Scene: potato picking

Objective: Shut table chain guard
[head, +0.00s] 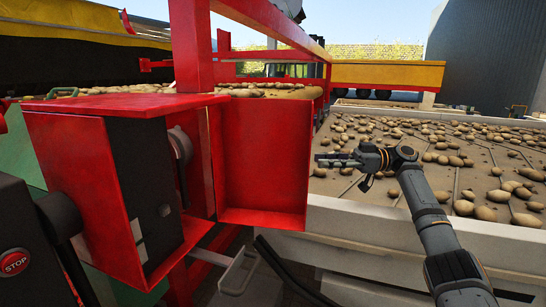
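A red sheet-metal panel (262,160), which looks like the chain guard, stands open at the side of the red machine frame. Its right edge is bent, and its face is turned towards me. To its left is a red box-shaped housing (75,185) with a dark side and a dark rounded part by the opening. My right gripper (322,159) points left, level with the panel and just right of its edge. It seems apart from the panel and holds nothing that I can see. Its fingers are too small to tell their opening. My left gripper is not in view.
A pale-walled sorting table (400,240) covered with potatoes lies under and beyond my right arm. A red upright post (190,50) stands behind the housing. A red stop button (14,262) is at lower left. A grey bracket (240,272) sits low below the panel.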

